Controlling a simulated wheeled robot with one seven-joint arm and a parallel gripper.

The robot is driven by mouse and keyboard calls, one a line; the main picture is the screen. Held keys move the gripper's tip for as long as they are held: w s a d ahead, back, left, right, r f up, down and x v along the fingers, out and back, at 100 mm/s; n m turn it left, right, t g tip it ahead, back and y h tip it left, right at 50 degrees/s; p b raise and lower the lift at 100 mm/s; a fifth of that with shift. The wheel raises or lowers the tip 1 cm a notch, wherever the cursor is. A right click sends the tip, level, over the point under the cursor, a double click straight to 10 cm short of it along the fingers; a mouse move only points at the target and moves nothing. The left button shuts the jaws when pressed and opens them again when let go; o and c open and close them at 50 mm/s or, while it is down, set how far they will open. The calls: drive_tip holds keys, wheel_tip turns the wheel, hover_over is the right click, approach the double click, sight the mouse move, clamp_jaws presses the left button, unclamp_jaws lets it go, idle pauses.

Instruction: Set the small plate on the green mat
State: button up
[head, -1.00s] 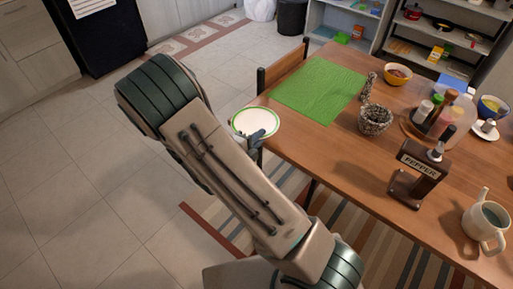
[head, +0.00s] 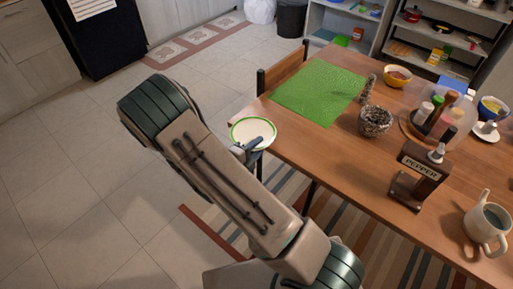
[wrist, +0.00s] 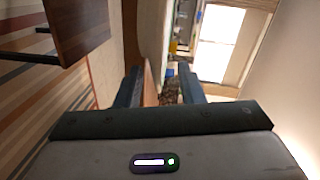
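The small plate (head: 246,130), white with a green rim, is at the table's near left corner, partly past the edge. I cannot tell if it touches the table. My gripper (head: 256,143) is at its lower right rim, with a dark finger overlapping it. The green mat (head: 318,90) lies flat and bare on the table, up and right of the plate.
The wooden table (head: 325,155) also holds a woven basket (head: 375,122), a bowl (head: 397,76), a pepper dispenser (head: 418,175), a clear-covered spice tray (head: 440,115) and a pale pitcher (head: 486,222). A chair (head: 280,72) stands behind the mat. Table space between plate and mat is clear.

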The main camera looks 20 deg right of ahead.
drive_tip(key=v, duration=1.2)
drive_tip(key=s+d+r+m+g+y, duration=0.2)
drive_tip(key=s+d+r+m+g, duration=0.3)
drive_tip(key=m, duration=0.6)
drive_tip(key=s+d+r+m+g+y, duration=0.15)
drive_tip(key=d+r+m+g, duration=0.35)
drive_tip(key=m, duration=0.6)
drive_tip(key=s+r+m+t+y, duration=0.1)
drive_tip(key=s+r+m+y, duration=0.2)
drive_tip(key=m, duration=0.8)
drive_tip(key=s+r+m+t+y, duration=0.1)
drive_tip(key=s+r+m+y, duration=0.3)
drive_tip(key=m, duration=0.7)
drive_tip(key=r+y, duration=0.1)
drive_tip(key=y, duration=0.1)
drive_tip(key=shift+a+r+y, duration=0.3)
drive_tip(key=shift+r+y, duration=0.05)
drive_tip(key=shift+r+m, duration=0.2)
drive_tip(key=shift+m, duration=0.3)
drive_tip(key=shift+c, duration=1.2)
drive_tip(key=shift+r, duration=0.1)
clamp_jaws()
